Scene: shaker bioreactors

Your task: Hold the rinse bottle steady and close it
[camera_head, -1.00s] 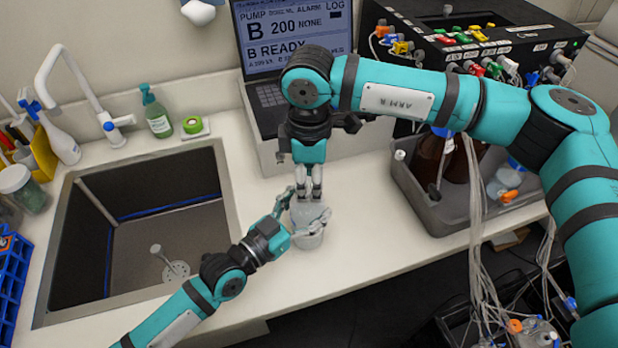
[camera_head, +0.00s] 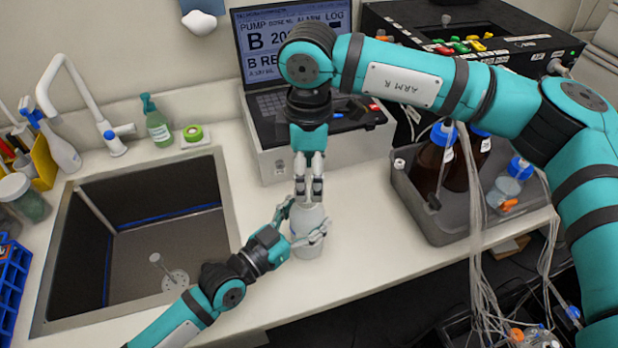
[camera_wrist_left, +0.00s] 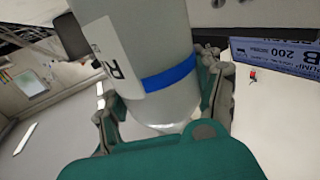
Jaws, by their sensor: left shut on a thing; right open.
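The rinse bottle (camera_head: 309,243) is a pale, whitish bottle standing upright on the counter, right of the sink. In the left wrist view the bottle (camera_wrist_left: 165,60) shows a white label and a blue band. My left gripper (camera_head: 303,226) is shut around its body from the left; its fingers also show on both sides of the bottle in the left wrist view (camera_wrist_left: 165,110). My right gripper (camera_head: 309,190) points straight down over the bottle's top, with its fingers open around the top. The fingers hide the bottle's mouth, so I cannot tell whether a cap is there.
The sink (camera_head: 140,240) opens to the left. A laptop (camera_head: 285,60) is at the back. A grey tray (camera_head: 440,222) with brown bottles stands right. Clear counter lies between bottle and tray.

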